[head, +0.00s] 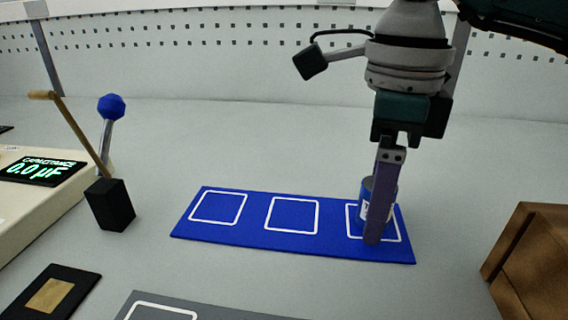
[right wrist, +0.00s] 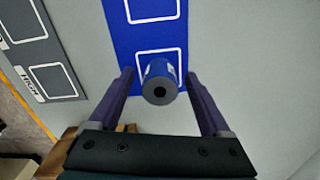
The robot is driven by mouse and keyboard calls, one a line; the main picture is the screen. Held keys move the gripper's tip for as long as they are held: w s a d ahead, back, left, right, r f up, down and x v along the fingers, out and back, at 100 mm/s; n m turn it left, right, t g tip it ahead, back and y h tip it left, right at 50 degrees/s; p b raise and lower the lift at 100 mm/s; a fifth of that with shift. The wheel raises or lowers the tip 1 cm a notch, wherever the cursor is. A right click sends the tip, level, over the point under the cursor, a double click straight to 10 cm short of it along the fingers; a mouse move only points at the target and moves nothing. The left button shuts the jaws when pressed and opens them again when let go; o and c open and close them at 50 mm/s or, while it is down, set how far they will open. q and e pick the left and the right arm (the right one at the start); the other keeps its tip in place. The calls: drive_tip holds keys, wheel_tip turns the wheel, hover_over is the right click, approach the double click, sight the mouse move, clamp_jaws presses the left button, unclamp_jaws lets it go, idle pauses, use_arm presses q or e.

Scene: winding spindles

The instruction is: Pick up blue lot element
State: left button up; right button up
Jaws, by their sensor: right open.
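The blue lot element (head: 366,190) is a small blue cylinder with a white label. It stands in the right-hand white square of the blue mat (head: 247,228). In the right wrist view the blue element (right wrist: 160,72) shows its grey end with a dark hole, between the two fingers. My right gripper (head: 377,238) points down at the element, and its near finger hides part of it. In the right wrist view my right gripper (right wrist: 159,76) is open, with a gap on each side of the element. My left gripper is not in view.
A grey mat (head: 190,308) lies in front of the blue one. A meter (head: 42,168) reading 0.0 µF, a black block with a crank (head: 110,205) and a blue-knobbed lever (head: 111,107) stand left. A brown box (head: 535,265) is at right. The other blue squares are empty.

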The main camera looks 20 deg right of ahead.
drive_tip(key=shift+f, duration=0.1)
clamp_jaws()
idle(0.7)
